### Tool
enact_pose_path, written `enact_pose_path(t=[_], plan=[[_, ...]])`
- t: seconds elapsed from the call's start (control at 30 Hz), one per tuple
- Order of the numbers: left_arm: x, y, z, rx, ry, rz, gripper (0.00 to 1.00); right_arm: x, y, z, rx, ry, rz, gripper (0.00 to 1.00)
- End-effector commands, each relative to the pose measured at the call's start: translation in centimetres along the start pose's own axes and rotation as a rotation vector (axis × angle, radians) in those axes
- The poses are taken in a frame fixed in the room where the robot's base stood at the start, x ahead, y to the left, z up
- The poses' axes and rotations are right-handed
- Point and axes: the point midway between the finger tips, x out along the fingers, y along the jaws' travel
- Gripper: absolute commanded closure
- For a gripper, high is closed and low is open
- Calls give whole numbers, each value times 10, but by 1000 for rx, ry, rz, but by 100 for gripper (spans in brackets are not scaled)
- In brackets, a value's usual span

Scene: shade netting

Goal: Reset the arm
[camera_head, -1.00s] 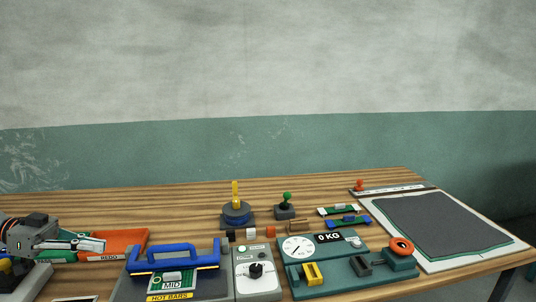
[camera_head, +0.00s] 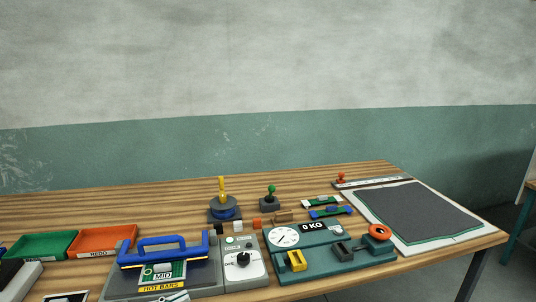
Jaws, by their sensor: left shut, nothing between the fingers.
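My left gripper (camera_head: 177,297) shows only as grey fingertips at the bottom edge, in front of the hot bars station; the rest of it is below the picture. It is shut and empty. The hot bars station (camera_head: 117,287) has a blue handle (camera_head: 160,246) above a green card marked MID (camera_head: 163,274). The fingertips are just below and right of its yellow label; I cannot tell whether they touch the station. My right gripper is out of view.
Green (camera_head: 40,246) and orange (camera_head: 103,240) trays stand at left. A dial box (camera_head: 243,268), a teal 0 KG gauge fixture (camera_head: 340,262) and a dark mat (camera_head: 418,211) lie rightward. Bare wood (camera_head: 120,200) shows at the back.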

Motion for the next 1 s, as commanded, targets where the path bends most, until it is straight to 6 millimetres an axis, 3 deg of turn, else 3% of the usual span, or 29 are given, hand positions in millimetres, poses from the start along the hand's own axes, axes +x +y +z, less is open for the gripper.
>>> enact_pose_path(t=[0.03,0.13,0.27,0.53,0.73,1.0], plan=[[7,18,13,-9,4,-70,100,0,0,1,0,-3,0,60],[12,42,38,-12,-34,-226,100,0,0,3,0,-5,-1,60],[1,74,76,-39,-156,-415,100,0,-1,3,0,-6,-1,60],[-66,164,150,-158,-557,-643,100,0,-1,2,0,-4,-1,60],[-104,212,173,-218,-750,-661,100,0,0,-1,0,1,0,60],[-111,221,176,-228,-785,-657,100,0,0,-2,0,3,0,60]])
